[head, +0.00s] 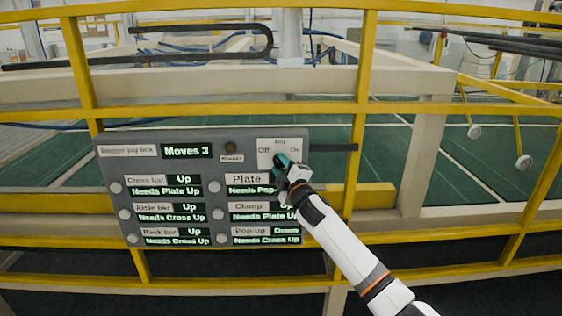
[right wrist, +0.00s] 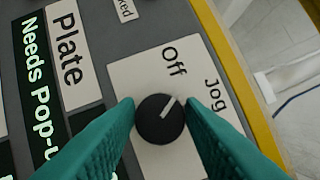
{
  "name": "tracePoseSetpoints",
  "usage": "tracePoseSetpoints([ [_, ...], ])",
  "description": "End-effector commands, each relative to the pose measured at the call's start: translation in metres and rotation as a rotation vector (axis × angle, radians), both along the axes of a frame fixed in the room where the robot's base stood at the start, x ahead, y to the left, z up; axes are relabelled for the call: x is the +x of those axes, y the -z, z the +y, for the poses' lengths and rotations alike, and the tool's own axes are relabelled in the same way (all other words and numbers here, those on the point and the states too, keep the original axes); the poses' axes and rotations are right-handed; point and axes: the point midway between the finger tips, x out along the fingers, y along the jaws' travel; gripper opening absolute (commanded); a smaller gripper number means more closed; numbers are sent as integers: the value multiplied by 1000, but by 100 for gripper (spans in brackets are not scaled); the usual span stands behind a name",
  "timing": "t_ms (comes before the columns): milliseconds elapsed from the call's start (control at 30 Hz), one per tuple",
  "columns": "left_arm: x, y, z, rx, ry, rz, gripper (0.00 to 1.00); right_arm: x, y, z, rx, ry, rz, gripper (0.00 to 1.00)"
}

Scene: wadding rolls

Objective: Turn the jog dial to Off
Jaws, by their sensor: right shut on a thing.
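The jog dial (right wrist: 158,122) is a round black knob with a white pointer line, on a pale plate (right wrist: 128,75). In the right wrist view its pointer aims between the words Off and Jog. My right gripper (right wrist: 159,106) has teal fingers on both sides of the dial, shut on it. In the head view my right gripper (head: 284,167) reaches the pale plate (head: 267,147) at the panel's upper right and covers most of the dial. Off is at the plate's left and On at its right there. The left gripper is not in view.
The grey jog box panel (head: 121,162) carries a "Moves 3" display (head: 187,151), round buttons and lit status labels reading Up or Down. Yellow rails (head: 367,60) frame the panel. Behind them are a green machine bed (head: 480,150) and beige beams.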

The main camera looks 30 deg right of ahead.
Motion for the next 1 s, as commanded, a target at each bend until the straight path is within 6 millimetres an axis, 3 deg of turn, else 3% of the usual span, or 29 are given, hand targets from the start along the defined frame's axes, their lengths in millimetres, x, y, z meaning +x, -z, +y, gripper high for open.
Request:
tracePoseSetpoints([
  [567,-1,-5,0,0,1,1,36,0,-4,-4,-31,7,13,13],
  [600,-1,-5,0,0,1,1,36,0,-4,-4,-32,8,12,39],
  [700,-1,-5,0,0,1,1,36,0,-3,-3,-31,6,13,55],
  [1000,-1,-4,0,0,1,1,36,-1,-1,-1,-29,2,14,57],
])
